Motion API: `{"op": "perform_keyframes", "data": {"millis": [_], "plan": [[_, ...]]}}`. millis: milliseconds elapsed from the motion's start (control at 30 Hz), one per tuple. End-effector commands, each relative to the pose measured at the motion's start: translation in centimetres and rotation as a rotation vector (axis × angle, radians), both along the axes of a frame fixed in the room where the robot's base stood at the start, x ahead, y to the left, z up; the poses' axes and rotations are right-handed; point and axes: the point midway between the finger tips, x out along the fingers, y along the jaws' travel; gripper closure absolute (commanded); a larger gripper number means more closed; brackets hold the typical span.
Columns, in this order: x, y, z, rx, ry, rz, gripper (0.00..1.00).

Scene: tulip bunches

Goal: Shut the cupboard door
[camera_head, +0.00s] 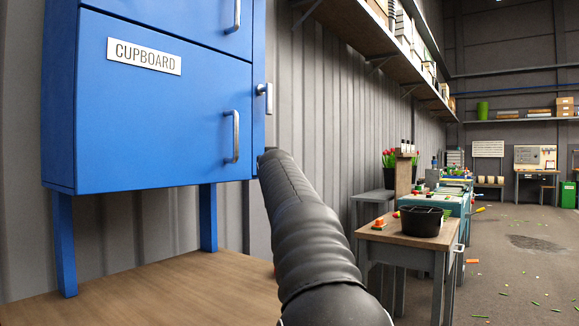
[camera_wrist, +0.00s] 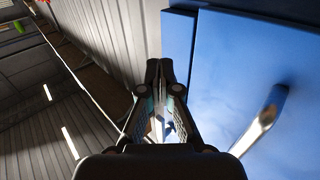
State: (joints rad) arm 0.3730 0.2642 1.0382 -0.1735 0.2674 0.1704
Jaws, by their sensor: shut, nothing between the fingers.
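The blue cupboard (camera_head: 90,120) stands at the left in the head view, on legs above a wooden top. Its front panel has a white "CUPBOARD" label (camera_head: 144,56) and a metal handle (camera_head: 232,137). Another handle (camera_head: 265,90) sticks out at its right edge. I cannot tell how far the door is open. In the wrist view, my gripper (camera_wrist: 166,75) is shut and empty, with its tips beside a narrow blue edge (camera_wrist: 178,45). A wider blue panel (camera_wrist: 230,70) with a metal handle (camera_wrist: 262,122) lies to the right. In the head view my arm hides the gripper.
A corrugated wall (camera_head: 330,130) stands behind the cupboard, with a long loaded shelf (camera_head: 385,35) above. A small table (camera_head: 385,232) with a black pot (camera_head: 421,221) stands to the right of my arm. The floor (camera_head: 530,265) farther right is mostly open, with scattered bits.

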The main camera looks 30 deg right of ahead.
Motion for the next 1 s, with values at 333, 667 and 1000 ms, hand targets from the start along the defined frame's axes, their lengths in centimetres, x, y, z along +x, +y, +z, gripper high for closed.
{"op": "perform_keyframes", "data": {"millis": [333, 667, 1000], "plan": [[-4.7, -1.2, -0.2, 0.002, -0.001, 0.009, 1.0], [-7.2, -2.3, -0.2, 0.001, 0.0, 0.008, 1.0], [-7.5, -2.4, 0.0, 0.0, 0.0, 0.009, 1.0]]}}
